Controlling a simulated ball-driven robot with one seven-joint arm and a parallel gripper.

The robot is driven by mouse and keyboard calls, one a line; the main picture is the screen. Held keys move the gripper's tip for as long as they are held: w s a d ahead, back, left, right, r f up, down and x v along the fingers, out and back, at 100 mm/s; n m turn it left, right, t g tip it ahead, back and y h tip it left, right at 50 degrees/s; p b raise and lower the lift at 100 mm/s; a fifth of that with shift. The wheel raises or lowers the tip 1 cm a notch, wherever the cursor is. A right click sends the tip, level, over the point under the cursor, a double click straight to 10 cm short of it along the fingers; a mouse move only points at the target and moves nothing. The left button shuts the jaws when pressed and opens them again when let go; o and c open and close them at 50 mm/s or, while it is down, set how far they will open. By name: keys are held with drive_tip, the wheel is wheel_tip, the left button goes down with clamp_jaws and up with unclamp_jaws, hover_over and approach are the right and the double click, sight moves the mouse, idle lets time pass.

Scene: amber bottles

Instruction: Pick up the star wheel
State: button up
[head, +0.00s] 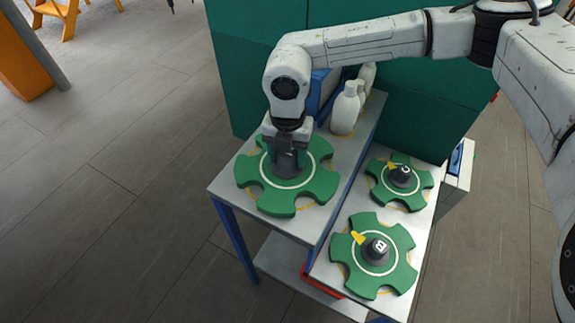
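A large green star wheel (255,194) with a white ring and a grey central hub lies flat on the left grey table top. My gripper (288,150) points straight down over its middle, with its fingers at the hub. The fingers and hub overlap in view, so I cannot tell whether they are closed on it. Two smaller green star wheels lie on the right-hand top, the near one (341,248) with a dark knob marked B and the far one (421,177) with a similar knob. Each has a yellow pointer.
White bottles (345,108) stand behind the large wheel, next to a blue panel (322,92). A green wall (236,75) closes off the back. The left table (226,186) has blue legs and a lower shelf. Open floor (110,200) lies to the left.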

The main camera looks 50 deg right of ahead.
drive_tip(key=c, duration=0.9)
drive_tip(key=shift+r, duration=0.1)
drive_tip(key=shift+c, duration=0.2)
